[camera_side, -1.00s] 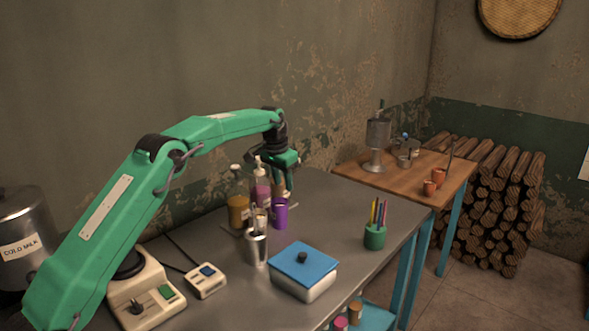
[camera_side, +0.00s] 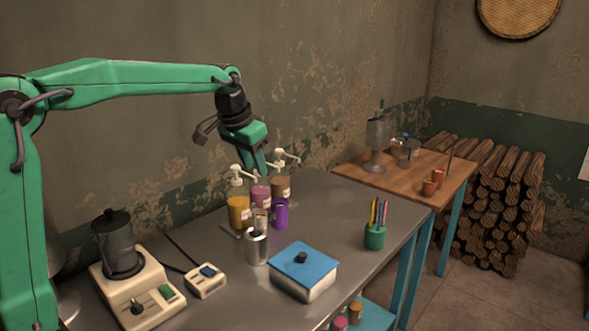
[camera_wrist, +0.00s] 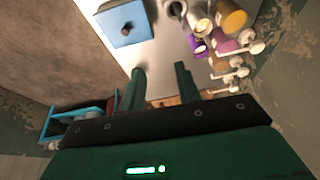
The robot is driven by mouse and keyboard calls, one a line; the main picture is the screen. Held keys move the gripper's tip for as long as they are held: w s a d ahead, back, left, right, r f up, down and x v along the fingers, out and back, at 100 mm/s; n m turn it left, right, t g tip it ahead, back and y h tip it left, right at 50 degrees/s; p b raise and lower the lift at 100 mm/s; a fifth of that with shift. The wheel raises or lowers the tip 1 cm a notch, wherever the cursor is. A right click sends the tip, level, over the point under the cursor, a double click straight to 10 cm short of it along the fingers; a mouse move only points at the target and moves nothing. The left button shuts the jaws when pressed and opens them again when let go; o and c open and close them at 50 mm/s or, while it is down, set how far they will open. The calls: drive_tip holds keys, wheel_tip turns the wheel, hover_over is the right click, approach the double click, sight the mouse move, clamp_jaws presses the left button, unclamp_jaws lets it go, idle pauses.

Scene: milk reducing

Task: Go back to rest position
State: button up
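My green gripper (camera_side: 256,158) hangs above the back of the grey table, behind and above the pump bottles in the side view. In the wrist view its two fingers (camera_wrist: 160,80) stand apart with nothing between them. The pump bottles stand in a group: a yellow one (camera_side: 238,212), a pink one (camera_side: 261,192) and a brown one (camera_side: 281,188). A purple cup (camera_side: 281,214) and a metal cup (camera_side: 256,247) stand in front of them. The gripper looks clear of them all.
A wooden table (camera_side: 400,180) with a metal grinder stands behind.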

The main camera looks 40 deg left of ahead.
drive_tip(key=s+d+f, duration=0.1)
drive_tip(key=s+f, duration=0.1)
drive_tip(key=s, duration=0.6)
drive_tip(key=s+d+f+t, duration=0.1)
drive_tip(key=s+d+f, duration=0.1)
drive_tip(key=s, duration=0.7)
drive_tip(key=s+d+f, duration=0.2)
drive_tip(key=s, duration=0.6)
drive_tip(key=shift+s+d+f+t, duration=0.15)
drive_tip(key=shift+s+f+t, duration=0.1)
drive_tip(key=shift+t, duration=0.05)
